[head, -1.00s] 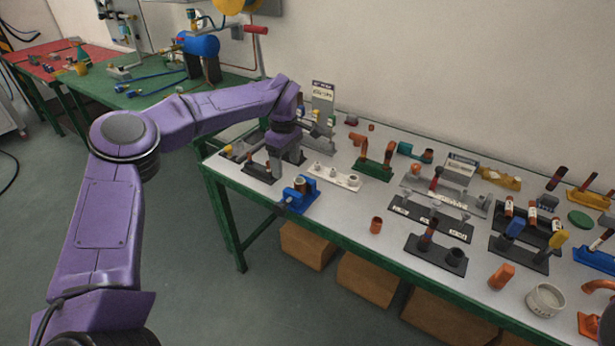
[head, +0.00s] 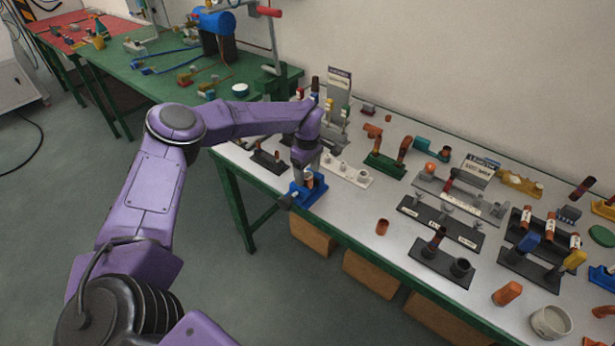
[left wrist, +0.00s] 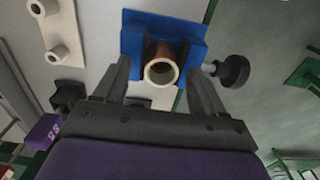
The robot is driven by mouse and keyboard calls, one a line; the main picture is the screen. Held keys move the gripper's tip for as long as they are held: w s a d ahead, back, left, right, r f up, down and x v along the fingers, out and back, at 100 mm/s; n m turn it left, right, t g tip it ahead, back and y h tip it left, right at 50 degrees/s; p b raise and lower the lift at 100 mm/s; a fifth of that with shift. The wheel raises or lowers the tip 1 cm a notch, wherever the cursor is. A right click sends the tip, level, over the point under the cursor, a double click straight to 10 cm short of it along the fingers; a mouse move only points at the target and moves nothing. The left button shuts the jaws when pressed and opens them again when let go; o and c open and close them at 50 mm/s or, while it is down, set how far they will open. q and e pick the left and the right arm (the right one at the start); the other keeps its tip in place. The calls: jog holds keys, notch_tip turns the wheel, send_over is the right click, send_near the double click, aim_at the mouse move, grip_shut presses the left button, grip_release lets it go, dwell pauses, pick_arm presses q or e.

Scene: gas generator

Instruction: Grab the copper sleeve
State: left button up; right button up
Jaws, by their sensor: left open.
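The copper sleeve (left wrist: 161,68) stands in a blue clamp (left wrist: 133,40), its round open end facing the left wrist camera. In the head view the blue clamp (head: 313,193) sits near the table's front left edge, with the sleeve (head: 309,177) partly hidden by my gripper. My left gripper (head: 307,170) is directly above the clamp, pointing down. In the left wrist view its fingers are open, one on each side of the sleeve, with gaps visible between them and it. My right gripper is not in view.
A black knob (left wrist: 235,71) sticks out from the clamp's side. A white holder with pegs (head: 347,174) and a black stand (head: 268,157) are close by. A loose copper piece (head: 382,227) lies to the right. More fittings crowd the table's right part.

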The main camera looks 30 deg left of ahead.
pick_arm(q)
jog(key=shift+s+f, duration=0.1)
jog(key=shift+f, duration=0.05)
jog(key=c, duration=1.2)
jog(key=shift+o, duration=0.2)
